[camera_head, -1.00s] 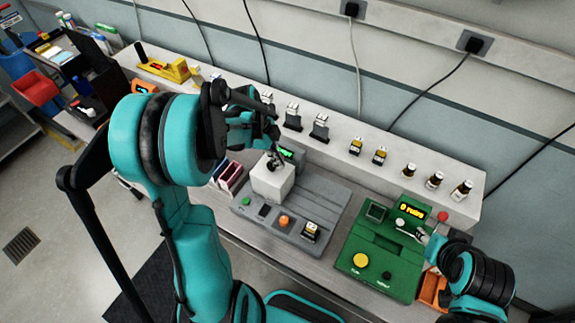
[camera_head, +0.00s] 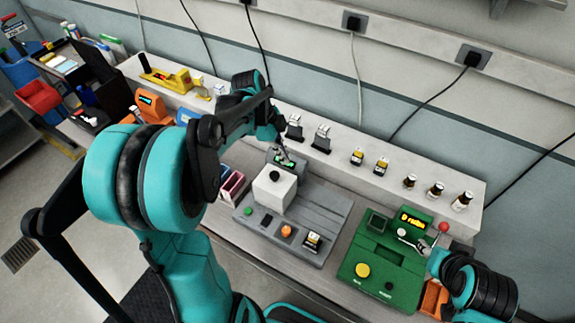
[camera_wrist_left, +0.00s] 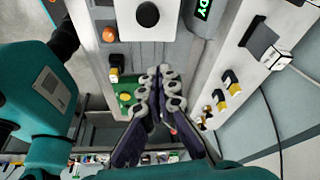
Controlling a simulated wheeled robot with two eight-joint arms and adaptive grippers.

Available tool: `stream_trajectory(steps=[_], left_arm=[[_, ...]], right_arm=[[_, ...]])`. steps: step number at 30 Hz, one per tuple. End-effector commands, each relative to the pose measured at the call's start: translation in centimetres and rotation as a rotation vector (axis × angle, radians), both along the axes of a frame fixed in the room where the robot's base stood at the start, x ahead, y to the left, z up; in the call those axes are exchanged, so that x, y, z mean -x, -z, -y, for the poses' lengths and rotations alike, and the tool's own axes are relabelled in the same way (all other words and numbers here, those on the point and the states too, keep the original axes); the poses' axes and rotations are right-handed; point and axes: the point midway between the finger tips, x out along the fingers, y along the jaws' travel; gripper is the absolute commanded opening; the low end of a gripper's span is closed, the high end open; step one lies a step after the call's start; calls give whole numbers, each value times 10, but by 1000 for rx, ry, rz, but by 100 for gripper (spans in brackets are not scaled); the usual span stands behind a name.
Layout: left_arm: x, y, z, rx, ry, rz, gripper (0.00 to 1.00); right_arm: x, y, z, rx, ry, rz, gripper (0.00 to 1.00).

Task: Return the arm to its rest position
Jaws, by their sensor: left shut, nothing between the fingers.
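My left arm comes in from the left in the head view, raised over the bench. My left gripper (camera_head: 286,160) is behind the white block with a black knob (camera_head: 274,190), close to the small green display of the grey machine (camera_head: 325,205). In the left wrist view the gripper (camera_wrist_left: 160,82) has its fingers together with nothing between them. The white block (camera_wrist_left: 148,18) shows beyond the fingertips there. My right gripper (camera_head: 418,244) is low over the green machine (camera_head: 385,262); its fingers are too small to read.
A raised shelf at the back carries several dark-based modules (camera_head: 322,138) and small bottles (camera_head: 436,189). A yellow tool (camera_head: 168,82) and an orange device (camera_head: 152,108) stand at the left. An orange bin (camera_head: 434,298) sits beside the green machine.

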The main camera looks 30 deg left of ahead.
Motion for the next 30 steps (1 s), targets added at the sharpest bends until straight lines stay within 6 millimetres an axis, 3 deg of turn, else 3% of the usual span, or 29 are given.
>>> stream_trajectory(steps=[6, 14, 20, 30], left_arm=[[1, -14, -4, 0, 1, 0, 0], [5, -10, 0, -11, -36, -2, 0], [34, 15, 28, -75, -336, 8, 0], [101, 88, 68, -1, -1043, 156, 0]], right_arm=[[0, -2, 0, 0, 0, 0, 40], [0, 6, 0, 0, 0, 0, 40], [0, 50, 0, 0, 0, 0, 40], [0, 136, 0, 0, 0, 0, 40]])
